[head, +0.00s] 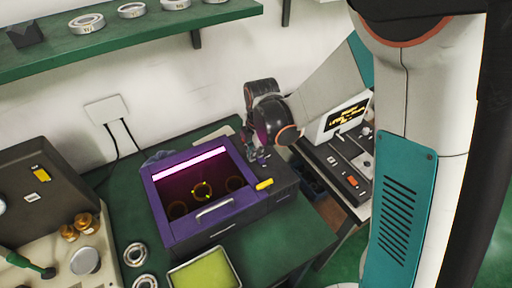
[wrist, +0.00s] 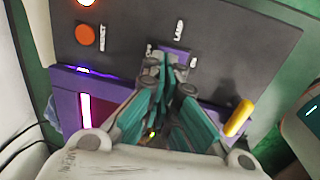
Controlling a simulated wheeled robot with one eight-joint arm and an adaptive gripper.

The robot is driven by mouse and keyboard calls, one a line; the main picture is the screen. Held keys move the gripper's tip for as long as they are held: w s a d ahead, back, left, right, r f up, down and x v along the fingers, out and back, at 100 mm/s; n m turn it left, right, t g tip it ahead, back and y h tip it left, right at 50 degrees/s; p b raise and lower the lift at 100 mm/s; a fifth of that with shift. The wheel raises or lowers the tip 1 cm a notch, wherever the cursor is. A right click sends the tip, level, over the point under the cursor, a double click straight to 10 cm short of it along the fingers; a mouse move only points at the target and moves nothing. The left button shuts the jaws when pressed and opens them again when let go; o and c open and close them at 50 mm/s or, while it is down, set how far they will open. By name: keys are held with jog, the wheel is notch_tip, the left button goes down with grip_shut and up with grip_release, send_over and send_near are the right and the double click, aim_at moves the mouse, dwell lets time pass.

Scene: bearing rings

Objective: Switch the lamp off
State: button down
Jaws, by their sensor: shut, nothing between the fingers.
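The purple inspection box (head: 160,205) stands on the green bench, and its lamp strip (head: 190,163) glows pinkish white. The lit strip also shows in the wrist view (wrist: 86,110). A dark control panel (wrist: 240,45) on the box's right side carries a purple switch (wrist: 178,54) with lettering that reads like LAMP. My gripper (head: 259,156) is above this panel. In the wrist view my gripper (wrist: 165,66) is shut and empty, its fingertips over or at the switch. They partly hide it; I cannot tell whether they touch it.
An orange button (wrist: 86,35) and a yellow handle (wrist: 238,118) are on either side of the switch. Several rings lie inside the box. A green-yellow tray (head: 205,272) and loose rings (head: 136,254) lie in front. A green shelf (head: 120,38) is above; a display (head: 346,118) stands to the right.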

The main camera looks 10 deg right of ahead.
jog(key=shift+f, duration=0.35)
jog(key=shift+w+f+b, duration=0.1)
jog(key=shift+f+b, duration=0.15)
jog(key=shift+b, duration=0.15)
jog(key=shift+s+d+r, duration=0.15)
jog(key=shift+s+d, duration=0.1)
jog(key=shift+s, duration=0.5)
